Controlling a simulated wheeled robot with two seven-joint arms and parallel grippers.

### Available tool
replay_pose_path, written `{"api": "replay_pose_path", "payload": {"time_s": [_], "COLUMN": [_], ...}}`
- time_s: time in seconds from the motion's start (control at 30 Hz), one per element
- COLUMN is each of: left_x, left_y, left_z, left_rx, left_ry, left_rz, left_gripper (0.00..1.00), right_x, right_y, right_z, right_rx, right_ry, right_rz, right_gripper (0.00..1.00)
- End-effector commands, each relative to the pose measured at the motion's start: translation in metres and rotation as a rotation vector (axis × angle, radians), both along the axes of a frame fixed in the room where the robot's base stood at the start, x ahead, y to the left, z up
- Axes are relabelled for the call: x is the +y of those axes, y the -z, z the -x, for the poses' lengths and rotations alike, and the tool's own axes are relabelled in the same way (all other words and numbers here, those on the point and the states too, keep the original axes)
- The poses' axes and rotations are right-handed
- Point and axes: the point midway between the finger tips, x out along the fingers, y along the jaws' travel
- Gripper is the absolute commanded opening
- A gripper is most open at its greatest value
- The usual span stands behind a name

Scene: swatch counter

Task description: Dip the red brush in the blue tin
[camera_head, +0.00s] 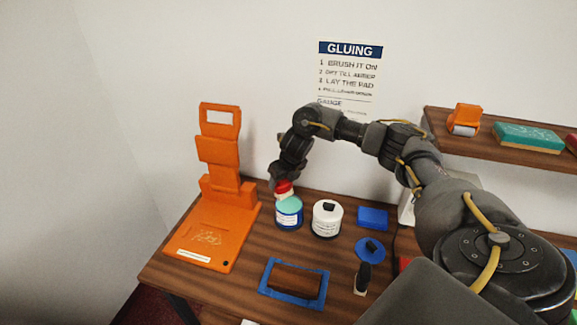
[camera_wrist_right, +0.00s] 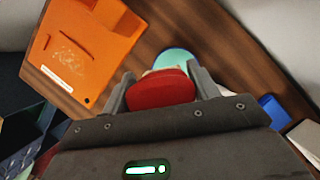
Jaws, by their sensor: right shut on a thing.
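The red brush (camera_head: 283,187) is held in my right gripper (camera_head: 281,180), near the back rim of the blue tin (camera_head: 289,219). The tin stands upright on the counter, and a flat teal surface shows at its top. In the right wrist view, the red handle (camera_wrist_right: 160,88) sits between the two fingers of my right gripper (camera_wrist_right: 161,88), with the teal top of the tin (camera_wrist_right: 177,57) just beyond it. The brush's lower end is mostly hidden; I cannot tell whether it touches the teal surface. My left gripper is not in view.
An orange stand (camera_head: 212,225) is to the left.

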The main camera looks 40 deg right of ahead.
Motion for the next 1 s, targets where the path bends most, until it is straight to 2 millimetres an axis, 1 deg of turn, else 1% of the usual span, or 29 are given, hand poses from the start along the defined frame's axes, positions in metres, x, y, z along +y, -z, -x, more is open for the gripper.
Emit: {"api": "replay_pose_path", "payload": {"time_s": [0.03, 0.1, 0.17, 0.47, 0.67, 1.0], "left_x": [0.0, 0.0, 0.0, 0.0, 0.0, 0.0], "left_y": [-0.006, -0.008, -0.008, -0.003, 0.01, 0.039], "left_z": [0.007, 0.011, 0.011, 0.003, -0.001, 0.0], "left_rx": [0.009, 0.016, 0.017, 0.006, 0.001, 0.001], "left_ry": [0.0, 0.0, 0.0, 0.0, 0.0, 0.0], "left_rz": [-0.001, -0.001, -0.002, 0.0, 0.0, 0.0], "left_gripper": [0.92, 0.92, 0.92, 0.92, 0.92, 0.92], "right_x": [-0.009, -0.017, -0.021, -0.022, -0.022, -0.022], "right_y": [-0.003, -0.003, -0.003, 0.003, 0.019, 0.053], "right_z": [0.002, 0.004, 0.004, 0.004, 0.004, 0.004], "right_rx": [0.002, 0.002, 0.0, -0.001, 0.0, 0.0], "right_ry": [0.048, 0.094, 0.116, 0.124, 0.122, 0.12], "right_rz": [0.0, -0.001, -0.002, -0.001, -0.002, -0.002], "right_gripper": [0.41, 0.41, 0.41, 0.41, 0.41, 0.41]}}
